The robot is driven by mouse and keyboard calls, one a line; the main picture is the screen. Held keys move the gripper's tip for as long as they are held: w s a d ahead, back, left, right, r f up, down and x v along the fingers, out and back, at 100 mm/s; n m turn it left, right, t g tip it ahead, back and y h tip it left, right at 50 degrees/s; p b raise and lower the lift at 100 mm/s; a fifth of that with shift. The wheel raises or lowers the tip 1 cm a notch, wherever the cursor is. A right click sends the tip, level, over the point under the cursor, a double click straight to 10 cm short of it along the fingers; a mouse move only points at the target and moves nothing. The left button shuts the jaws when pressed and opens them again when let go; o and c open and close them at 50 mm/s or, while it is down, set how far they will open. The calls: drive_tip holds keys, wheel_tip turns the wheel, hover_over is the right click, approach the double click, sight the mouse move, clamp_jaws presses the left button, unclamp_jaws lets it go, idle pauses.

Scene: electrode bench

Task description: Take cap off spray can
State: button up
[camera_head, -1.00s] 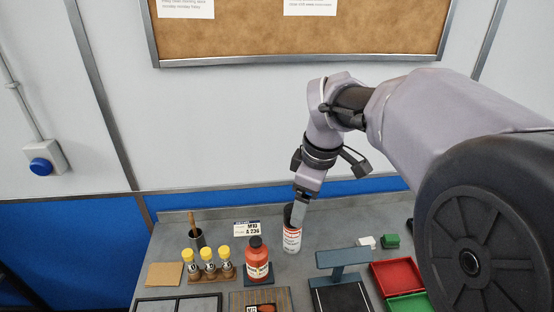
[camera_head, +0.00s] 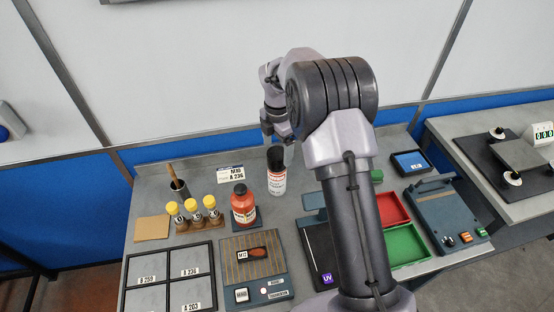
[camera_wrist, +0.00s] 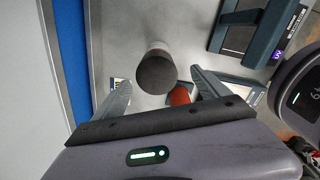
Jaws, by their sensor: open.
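The spray can (camera_head: 277,183), white and red with a black cap (camera_head: 275,157) on top, stands upright on the bench. The round black cap (camera_wrist: 157,72) shows there just ahead of the gap between the fingertips, apart from both. The white can body (camera_wrist: 158,48) is mostly hidden under it.
Red (camera_head: 392,208) and green (camera_head: 406,245) trays lie to the right. Bare bench lies around the can.

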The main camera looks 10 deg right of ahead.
sight(277, 153)
drive_tip(key=f, duration=0.1)
drive_tip(key=f+b, duration=0.1)
drive_tip(key=f, duration=0.2)
drive_tip(key=shift+w+f, duration=0.3)
drive_tip(key=shift+f, duration=0.05)
drive_tip(key=shift+s+r, duration=0.1)
drive_tip(key=shift+r, duration=0.05)
drive_tip(key=shift+c, duration=0.3)
